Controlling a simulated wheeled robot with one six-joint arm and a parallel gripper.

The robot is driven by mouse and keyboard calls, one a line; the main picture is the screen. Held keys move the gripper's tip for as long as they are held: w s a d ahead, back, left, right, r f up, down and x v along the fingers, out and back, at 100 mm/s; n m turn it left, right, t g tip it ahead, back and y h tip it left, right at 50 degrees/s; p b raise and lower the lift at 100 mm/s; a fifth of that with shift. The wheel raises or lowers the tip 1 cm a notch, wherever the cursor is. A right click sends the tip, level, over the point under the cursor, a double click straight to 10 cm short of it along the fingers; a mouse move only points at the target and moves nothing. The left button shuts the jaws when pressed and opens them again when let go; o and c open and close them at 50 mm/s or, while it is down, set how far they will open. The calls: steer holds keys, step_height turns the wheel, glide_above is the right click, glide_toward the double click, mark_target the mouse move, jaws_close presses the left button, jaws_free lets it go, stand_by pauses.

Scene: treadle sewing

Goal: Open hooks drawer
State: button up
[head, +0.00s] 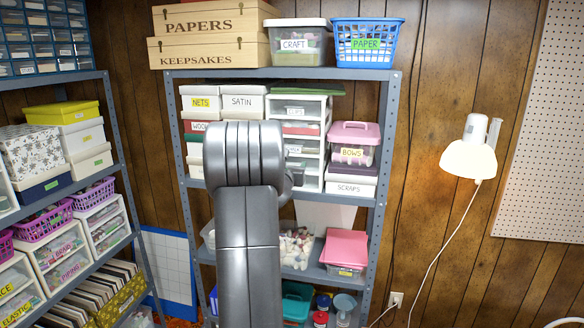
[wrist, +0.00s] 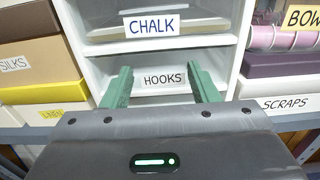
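The hooks drawer (wrist: 164,80) is a pale drawer front with a "HOOKS" label, in the white drawer unit (head: 325,130). In the wrist view it lies straight ahead, below the chalk drawer (wrist: 152,27), and appears shut. In the head view my arm hides part of the unit's lower drawers, and I cannot read the hooks label there. My gripper (wrist: 160,72) has two green fingers spread apart with nothing between them. They point at the hooks drawer, one on each side of its label. I cannot tell whether they touch it. In the head view the fingers are hidden behind my arm.
In the wrist view a scraps box (wrist: 285,88) stands close on the right. A yellow-lidded box (wrist: 40,95) is close on the left. The head view shows a pink bows box (head: 354,145) right of the unit and another loaded shelf rack (head: 112,130) at left.

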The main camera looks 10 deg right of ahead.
steer(key=c, duration=0.3)
steer(key=shift+s+a+f+b, duration=0.15)
steer(key=shift+s+b, duration=0.15)
steer(key=shift+b, duration=0.15)
steer(key=shift+c, duration=0.3)
steer(key=b+v, duration=0.8)
steer(key=v, duration=0.8)
steer(key=o, duration=1.4)
steer(key=shift+s, duration=0.1)
steer(key=b+v, duration=0.1)
steer(key=v, duration=1.2)
steer(key=shift+s+b, duration=0.3)
steer(key=shift+s, duration=0.05)
